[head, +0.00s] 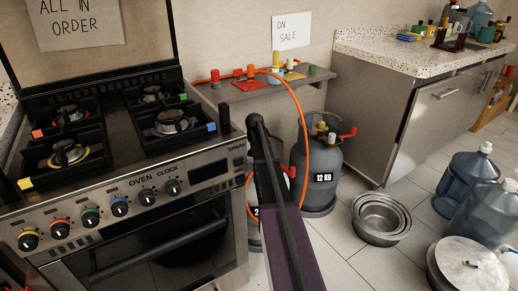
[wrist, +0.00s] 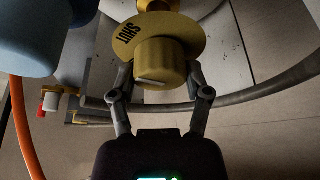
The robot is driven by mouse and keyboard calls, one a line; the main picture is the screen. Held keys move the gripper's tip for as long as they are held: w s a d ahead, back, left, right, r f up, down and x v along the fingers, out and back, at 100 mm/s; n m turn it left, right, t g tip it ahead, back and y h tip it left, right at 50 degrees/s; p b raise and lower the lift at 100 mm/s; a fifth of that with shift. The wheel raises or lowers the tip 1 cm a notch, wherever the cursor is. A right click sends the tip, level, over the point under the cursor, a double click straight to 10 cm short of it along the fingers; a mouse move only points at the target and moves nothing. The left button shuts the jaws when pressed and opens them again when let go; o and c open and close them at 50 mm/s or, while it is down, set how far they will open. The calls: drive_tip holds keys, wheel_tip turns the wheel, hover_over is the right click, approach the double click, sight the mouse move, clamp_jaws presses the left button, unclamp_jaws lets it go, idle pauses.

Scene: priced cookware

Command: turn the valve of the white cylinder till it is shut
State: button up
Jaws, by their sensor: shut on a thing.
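In the wrist view a yellow valve knob (wrist: 163,58) sits on a yellow disc (wrist: 190,32) marked SHUT, the word appearing upside down. A pale pointer line shows on the knob's near face. My gripper (wrist: 160,92) has one finger on each side of the knob and is shut on it. In the head view the white cylinder (head: 254,230) stands between the stove and a grey cylinder, mostly hidden behind my arm. Its valve and my fingers are hidden there.
The grey cylinder (head: 320,160) marked 12 KG stands just right of my arm. An orange hose (head: 302,110) arches over. The stove (head: 130,190) is close on the left. Steel pots (head: 380,218) and water bottles (head: 468,178) stand on the floor to the right.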

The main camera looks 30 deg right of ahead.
drive_tip(key=shift+m+g, duration=0.4)
drive_tip(key=shift+m, duration=0.6)
drive_tip(key=o, duration=1.2)
drive_tip(key=shift+f, duration=0.1)
drive_tip(key=shift+c, duration=0.2)
drive_tip(key=shift+n, duration=0.5)
